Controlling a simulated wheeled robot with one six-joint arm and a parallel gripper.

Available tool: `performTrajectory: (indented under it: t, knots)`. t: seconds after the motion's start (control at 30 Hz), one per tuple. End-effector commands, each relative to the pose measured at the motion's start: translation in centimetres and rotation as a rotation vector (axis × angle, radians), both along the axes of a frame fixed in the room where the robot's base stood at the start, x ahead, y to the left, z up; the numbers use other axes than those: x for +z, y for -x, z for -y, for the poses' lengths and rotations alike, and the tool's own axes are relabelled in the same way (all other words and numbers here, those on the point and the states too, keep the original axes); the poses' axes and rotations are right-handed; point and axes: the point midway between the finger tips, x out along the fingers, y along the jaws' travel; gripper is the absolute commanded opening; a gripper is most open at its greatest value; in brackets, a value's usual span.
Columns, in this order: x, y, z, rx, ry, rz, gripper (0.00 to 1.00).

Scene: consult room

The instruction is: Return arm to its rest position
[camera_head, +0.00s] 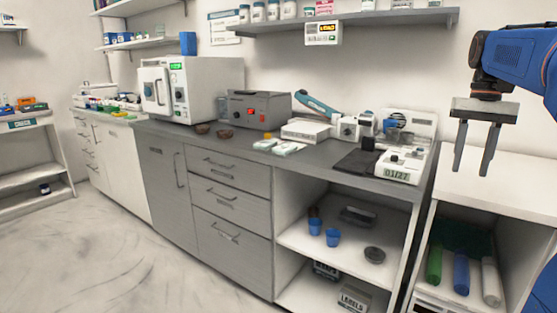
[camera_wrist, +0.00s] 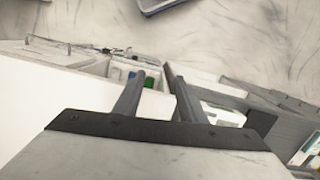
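My gripper (camera_head: 473,170) hangs fingers-down at the right of the head view, in front of the wall and the white cabinet top (camera_head: 500,185). Its two grey fingers are apart with nothing between them. My blue arm comes in from the right edge above it. In the wrist view the gripper (camera_wrist: 155,72) also shows with its fingers spread and empty. Whether the fingers are clear of the cabinet top is hard to judge, but no contact shows.
A grey counter (camera_head: 330,172) runs left of my gripper, with a scale (camera_head: 402,165), a grey box device (camera_head: 258,108) and a white autoclave (camera_head: 190,88). Rolled items, including a green one (camera_head: 434,265), stand in the cabinet below. A wall shelf (camera_head: 350,18) hangs above. The floor (camera_head: 110,245) is clear.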

Motion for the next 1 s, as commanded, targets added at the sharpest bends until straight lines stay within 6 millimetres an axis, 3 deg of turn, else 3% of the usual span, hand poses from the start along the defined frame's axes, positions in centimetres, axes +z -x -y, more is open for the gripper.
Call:
performTrajectory:
  t: [0.2,0.5,1.0]
  knots:
    - [-3.1,3.1,-5.4,0.099,0.042,0.091,0.38]
    - [-8.9,8.0,-11.5,0.231,0.090,0.223,0.38]
    - [-21.2,17.0,-18.4,0.445,0.140,0.451,0.38]
